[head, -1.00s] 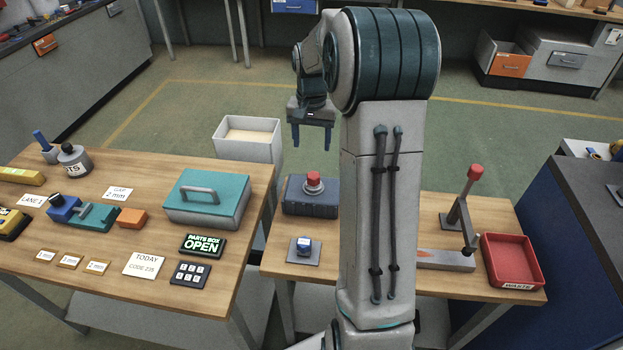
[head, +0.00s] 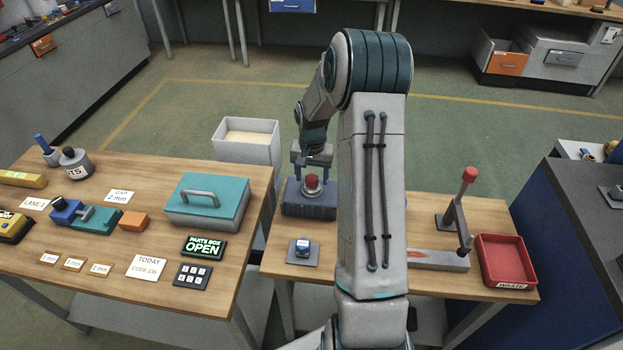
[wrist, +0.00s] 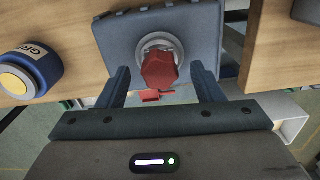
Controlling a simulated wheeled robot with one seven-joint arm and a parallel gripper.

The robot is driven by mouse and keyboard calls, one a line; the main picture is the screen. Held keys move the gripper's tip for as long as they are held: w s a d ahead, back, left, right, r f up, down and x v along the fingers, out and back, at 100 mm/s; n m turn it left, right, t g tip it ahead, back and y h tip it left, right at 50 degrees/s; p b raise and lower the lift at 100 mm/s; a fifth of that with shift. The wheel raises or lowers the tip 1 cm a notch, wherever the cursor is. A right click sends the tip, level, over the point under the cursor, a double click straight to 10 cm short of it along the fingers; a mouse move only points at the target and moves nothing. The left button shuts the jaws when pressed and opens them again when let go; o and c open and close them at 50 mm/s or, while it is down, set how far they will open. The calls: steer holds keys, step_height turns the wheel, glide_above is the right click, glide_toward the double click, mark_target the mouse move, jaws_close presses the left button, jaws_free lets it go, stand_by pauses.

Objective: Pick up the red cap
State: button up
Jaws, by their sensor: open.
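The red cap (head: 312,181) sits on a pale round collar on top of the dark blue block (head: 300,208), on the right-hand table. It also shows in the wrist view (wrist: 160,68), between my two fingers and a little beyond their tips in the picture. My gripper (head: 312,170) is open and empty, low over the back of the block with a finger to each side of the cap. No contact with the cap is visible. A small red piece (wrist: 151,96) shows just below the cap in the wrist view; I cannot tell what it is.
A blue round thing with a yellow top (wrist: 20,80) stands left of the block in the wrist view. A lever press (head: 455,225) and red waste tray (head: 505,262) are at right. A teal-lidded box (head: 207,200) stands on the left table; a gap separates the tables.

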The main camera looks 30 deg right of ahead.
steer(key=shift+f, duration=0.9)
steer(key=c, duration=1.2)
steer(key=shift+r, duration=0.15)
